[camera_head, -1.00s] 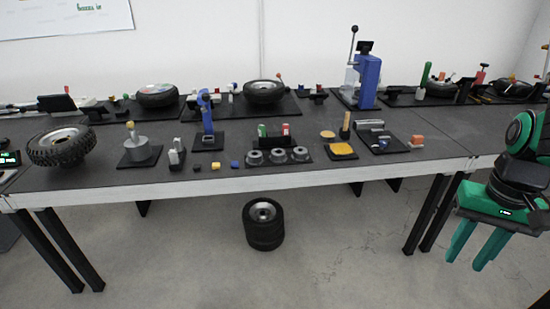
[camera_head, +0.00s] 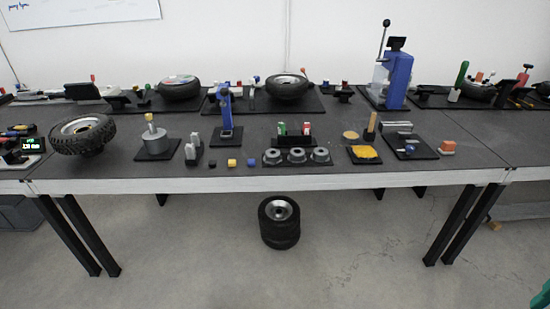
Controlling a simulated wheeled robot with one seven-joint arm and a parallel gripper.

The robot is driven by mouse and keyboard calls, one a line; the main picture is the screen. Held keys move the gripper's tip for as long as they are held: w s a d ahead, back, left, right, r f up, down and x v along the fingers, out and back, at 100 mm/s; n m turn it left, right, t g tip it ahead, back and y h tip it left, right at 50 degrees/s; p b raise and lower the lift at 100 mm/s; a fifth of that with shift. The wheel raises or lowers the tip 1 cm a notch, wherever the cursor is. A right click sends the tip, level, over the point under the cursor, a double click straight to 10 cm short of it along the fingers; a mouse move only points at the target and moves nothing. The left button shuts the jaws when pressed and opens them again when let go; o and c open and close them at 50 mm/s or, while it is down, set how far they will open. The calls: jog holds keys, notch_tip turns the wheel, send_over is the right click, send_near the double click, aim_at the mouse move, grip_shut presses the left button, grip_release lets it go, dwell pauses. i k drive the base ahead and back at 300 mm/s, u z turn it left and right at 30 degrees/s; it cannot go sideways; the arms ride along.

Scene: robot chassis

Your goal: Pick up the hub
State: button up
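Three grey, round, flanged parts that look like hubs (camera_head: 297,155) sit in a row on a black plate near the table's front edge, right of centre. A larger grey cylinder (camera_head: 155,141) with a yellow-topped pin stands on a black plate to the left. I cannot tell from the picture which of these the task calls the hub. Only a green sliver of my own arm shows in the bottom right corner, well away from the parts. My gripper's fingers are not in view.
A knobbly tyre (camera_head: 82,135) stands at the left of the table (camera_head: 400,180). A blue press (camera_head: 396,75) stands at the back right. Small yellow and blue cubes lie at the front edge. Stacked tyres (camera_head: 279,222) stand on the floor below. Floor in front is clear.

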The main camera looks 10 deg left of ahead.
aim_at(273, 157)
jog(key=i, duration=1)
